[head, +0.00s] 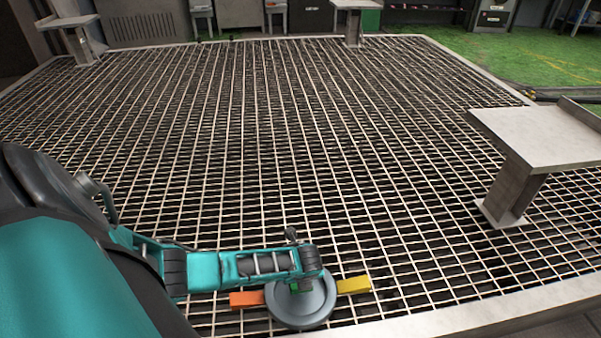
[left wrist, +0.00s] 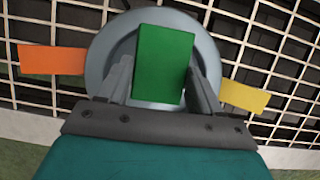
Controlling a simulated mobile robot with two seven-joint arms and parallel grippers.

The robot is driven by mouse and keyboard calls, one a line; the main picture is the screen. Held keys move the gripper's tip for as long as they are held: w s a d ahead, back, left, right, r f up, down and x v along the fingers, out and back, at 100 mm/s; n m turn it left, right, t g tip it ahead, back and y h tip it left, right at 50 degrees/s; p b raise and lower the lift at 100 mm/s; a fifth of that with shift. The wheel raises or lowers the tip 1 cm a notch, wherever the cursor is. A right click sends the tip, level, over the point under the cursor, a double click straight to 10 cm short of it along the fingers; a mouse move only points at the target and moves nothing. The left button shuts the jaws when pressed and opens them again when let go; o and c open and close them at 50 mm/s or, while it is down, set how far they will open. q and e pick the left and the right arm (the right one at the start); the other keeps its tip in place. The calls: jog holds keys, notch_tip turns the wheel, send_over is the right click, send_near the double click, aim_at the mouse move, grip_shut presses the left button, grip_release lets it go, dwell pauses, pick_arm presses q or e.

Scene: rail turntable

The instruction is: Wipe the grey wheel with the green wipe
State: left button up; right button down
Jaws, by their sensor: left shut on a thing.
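The grey wheel (head: 303,309) lies on the metal grating near the front edge, partly under my left arm. In the left wrist view the wheel (left wrist: 108,48) is behind the gripper. My left gripper (head: 294,288) is shut on the green wipe (left wrist: 165,62), a green block between its fingers (left wrist: 163,75). The wipe also shows as a small green patch in the head view (head: 294,286). It is over the wheel's face; I cannot tell whether it touches. My right gripper is not in view.
An orange block (head: 247,299) is at the wheel's left and a yellow block (head: 353,285) at its right. A metal stand (head: 540,135) rises at the right, with others at the back. The grating (head: 250,120) beyond is clear.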

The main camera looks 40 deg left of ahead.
aim_at(301, 294)
pick_arm(q)
jog(key=shift+s+d+p, duration=0.7)
jog(key=shift+d, duration=0.2)
jog(key=shift+s+d+f+p, duration=0.1)
jog(key=shift+s+d+p, duration=0.45)
jog(key=shift+s+d, duration=0.4)
jog(key=shift+w+a+b, duration=0.65)
jog(key=shift+w+a, duration=0.95)
jog(key=shift+a, duration=0.3)
